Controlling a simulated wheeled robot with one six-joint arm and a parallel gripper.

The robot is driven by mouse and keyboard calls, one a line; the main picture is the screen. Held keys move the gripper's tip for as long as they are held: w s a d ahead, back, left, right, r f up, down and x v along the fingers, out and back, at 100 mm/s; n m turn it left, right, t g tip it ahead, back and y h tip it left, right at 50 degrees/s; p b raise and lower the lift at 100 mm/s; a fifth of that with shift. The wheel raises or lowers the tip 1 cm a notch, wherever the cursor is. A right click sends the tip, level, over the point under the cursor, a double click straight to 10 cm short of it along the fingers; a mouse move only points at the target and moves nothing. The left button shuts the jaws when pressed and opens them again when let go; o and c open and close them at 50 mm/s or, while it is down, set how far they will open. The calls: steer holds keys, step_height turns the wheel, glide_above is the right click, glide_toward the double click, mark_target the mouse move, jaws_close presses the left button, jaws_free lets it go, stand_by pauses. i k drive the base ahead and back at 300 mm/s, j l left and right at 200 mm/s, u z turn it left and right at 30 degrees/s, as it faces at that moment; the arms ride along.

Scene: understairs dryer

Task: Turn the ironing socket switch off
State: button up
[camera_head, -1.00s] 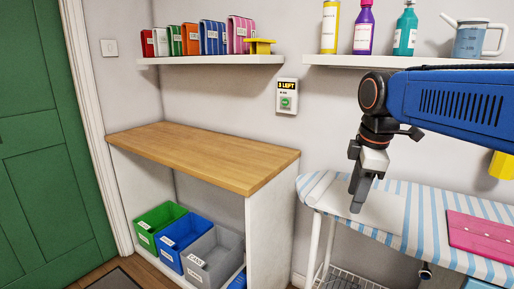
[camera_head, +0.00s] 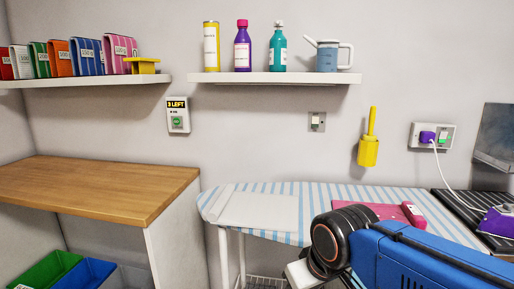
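A white wall socket plate (camera_head: 432,136) is at the right in the head view, above the ironing board. A purple plug (camera_head: 427,137) sits in its left part, with a white cord running down to the right. A small greenish switch (camera_head: 442,141) shows on its right part; its position is too small to tell. My gripper (camera_head: 300,274) is low at the bottom centre, in front of the ironing board (camera_head: 282,190), well left of and below the socket. Only its pale body shows; its fingers are out of view or hidden.
A separate switch plate (camera_head: 317,122) is on the wall left of a hanging yellow holder (camera_head: 368,150). A purple item (camera_head: 497,222) lies on a dark ribbed surface at right. A shelf with bottles (camera_head: 275,78) is above. A wooden worktop (camera_head: 90,188) stands left.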

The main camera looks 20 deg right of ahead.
mark_target(442, 136)
steer(key=z, duration=1.6)
